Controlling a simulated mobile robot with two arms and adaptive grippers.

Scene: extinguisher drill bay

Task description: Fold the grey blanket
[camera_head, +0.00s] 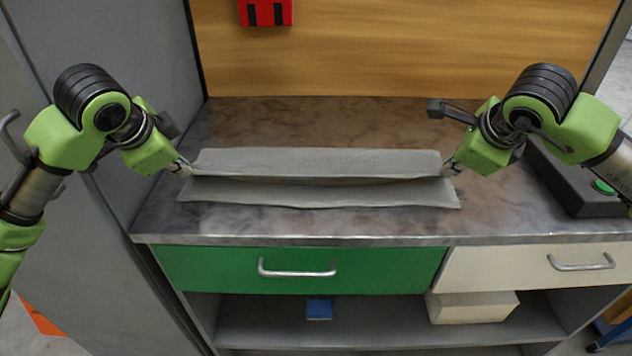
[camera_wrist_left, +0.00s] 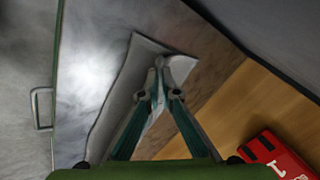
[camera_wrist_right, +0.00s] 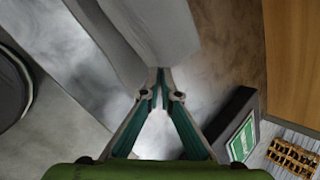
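The grey blanket (camera_head: 320,192) lies lengthwise on the counter, with a raised fold line along its middle and its far part (camera_head: 320,161) standing up or folded behind. My left gripper (camera_head: 187,170) is at its left end, fingers closed together on the blanket edge; the left wrist view shows the fingertips (camera_wrist_left: 159,64) meeting at the grey cloth (camera_wrist_left: 122,95). My right gripper (camera_head: 446,170) is at its right end; in the right wrist view its fingertips (camera_wrist_right: 160,72) close at the cloth edge (camera_wrist_right: 155,35). The blanket's underside is hidden.
The stone-patterned counter (camera_head: 370,225) is clear in front of the blanket. A dark box with a green button (camera_head: 575,180) stands at the right. A grey wall is close on the left, a wooden panel (camera_head: 400,50) behind. A red item (camera_head: 265,12) hangs on the panel.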

